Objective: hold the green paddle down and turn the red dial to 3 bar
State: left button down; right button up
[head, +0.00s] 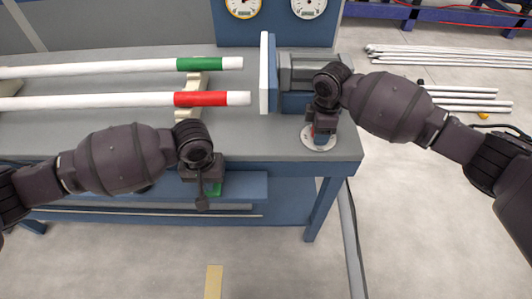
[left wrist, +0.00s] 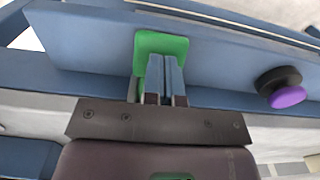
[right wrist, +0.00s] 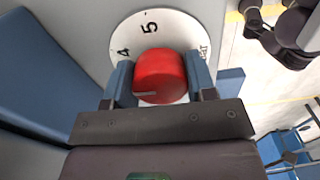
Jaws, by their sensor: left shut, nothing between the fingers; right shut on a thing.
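The green paddle (left wrist: 172,43) is on the bench's blue front; a bit of it shows in the head view (head: 214,188). My left gripper (left wrist: 166,75) is shut and empty, with its fingertips over the paddle's face; I cannot tell how far the paddle is pressed. The red dial (right wrist: 160,75) sits on a round white scale plate (right wrist: 190,28). My right gripper (right wrist: 160,82) is shut on the dial, one finger on each side. The dial's white mark points to the lower left; the figures 4 and 5 show, but the figure near the mark is hidden.
Two white pipes, one with a green band (head: 199,64) and one with a red band (head: 200,99), lie on the bench. Two gauges (head: 243,6) (head: 309,6) stand behind. A purple-and-black knob (left wrist: 287,94) is right of the paddle. Pipes (head: 450,58) lie on the floor.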

pick_arm(q)
jog(key=shift+s+f, duration=0.25)
jog(key=shift+f, duration=0.1)
pick_arm(e)
jog(key=shift+f, duration=0.15)
pick_arm(q)
jog(key=shift+w+r, duration=0.2)
jog(key=shift+r, duration=2.05)
jog(key=shift+w, duration=0.1)
pick_arm(e)
jog(key=o, duration=0.8)
jog(key=shift+w, duration=0.1)
jog(key=shift+o, duration=0.2)
jog(key=shift+r, duration=2.1)
